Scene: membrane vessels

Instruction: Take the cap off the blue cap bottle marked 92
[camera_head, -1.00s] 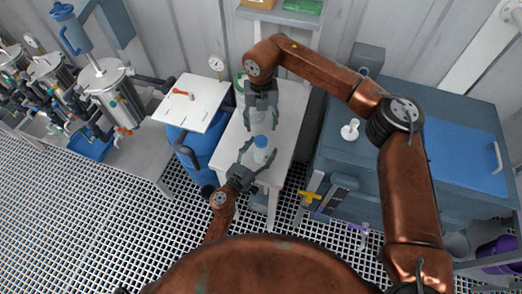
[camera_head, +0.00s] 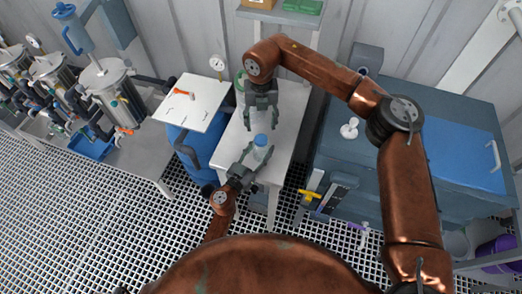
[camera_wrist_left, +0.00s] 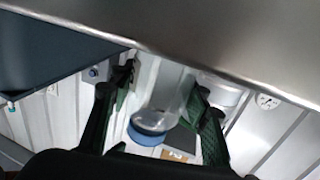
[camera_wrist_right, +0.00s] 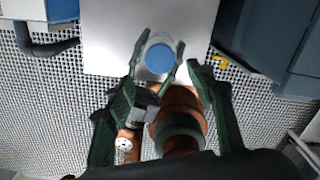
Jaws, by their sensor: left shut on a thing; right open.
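My left gripper (camera_head: 256,157) is shut on the bottle's body, below the cap. The left wrist view shows the bottle (camera_wrist_left: 163,105) between the fingers, with the blue cap (camera_wrist_left: 146,135) in place. My right gripper (camera_head: 264,127) is open and empty, just behind the bottle and apart from it. In the right wrist view the cap (camera_wrist_right: 159,58) lies beyond the open fingers.
The white table (camera_head: 291,112) is bare to the right of the bottle. A white board (camera_head: 195,112) with an orange-handled tool (camera_head: 184,92) is at its left. A blue-grey bench (camera_head: 345,160) stands at the right. A gauge (camera_head: 217,63) stands behind.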

